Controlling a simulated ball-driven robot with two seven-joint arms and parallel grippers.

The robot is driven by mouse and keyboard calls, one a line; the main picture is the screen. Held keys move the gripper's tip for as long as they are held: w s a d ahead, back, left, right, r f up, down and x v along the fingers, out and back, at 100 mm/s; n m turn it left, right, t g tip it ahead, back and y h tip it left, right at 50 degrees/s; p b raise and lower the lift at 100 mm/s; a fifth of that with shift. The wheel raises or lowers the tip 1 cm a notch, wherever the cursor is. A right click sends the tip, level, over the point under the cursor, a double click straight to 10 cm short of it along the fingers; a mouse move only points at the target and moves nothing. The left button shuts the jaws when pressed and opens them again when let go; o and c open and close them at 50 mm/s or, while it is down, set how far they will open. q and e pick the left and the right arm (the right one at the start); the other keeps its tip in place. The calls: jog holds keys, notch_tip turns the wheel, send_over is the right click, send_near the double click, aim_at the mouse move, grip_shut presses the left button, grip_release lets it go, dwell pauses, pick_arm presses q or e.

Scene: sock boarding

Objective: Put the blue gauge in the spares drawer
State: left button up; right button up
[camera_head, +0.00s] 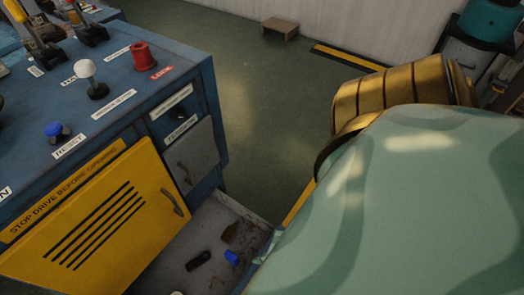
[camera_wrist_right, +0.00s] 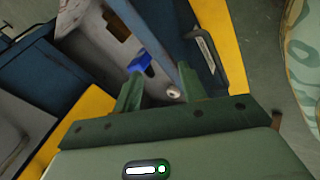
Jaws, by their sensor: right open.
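An open drawer (camera_head: 207,222) with a worn grey inside stands out from the lower front of the blue console; I cannot read a name on it here. A small blue piece, seemingly the blue gauge (camera_head: 231,257), lies in it near dark pieces. In the right wrist view the blue piece (camera_wrist_right: 140,62) shows by the tip of the left-hand finger, over the drawer's inside (camera_wrist_right: 95,40). My right gripper (camera_wrist_right: 162,76) is open above the drawer, with nothing seen between its fingers. In the head view it is hidden by my arm. My left gripper is not in view.
The console top carries a white knob (camera_head: 86,69), a red knob (camera_head: 141,56) and a blue knob (camera_head: 56,131). A yellow vented door (camera_head: 100,225) and a small grey door (camera_head: 192,157) are on its front. Open floor (camera_head: 262,95) lies behind.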

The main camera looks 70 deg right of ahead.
jog(key=s+d+m+g, duration=0.2)
jog(key=s+g, duration=0.1)
jog(key=s, duration=0.5)
jog(key=s+d+f+m+g+h, duration=0.1)
jog(key=s+d+g, duration=0.1)
jog(key=s, duration=0.7)
jog(key=shift+s+d+m+g, duration=0.15)
jog(key=shift+d+m+g, duration=0.25)
jog(key=shift+g, duration=0.4)
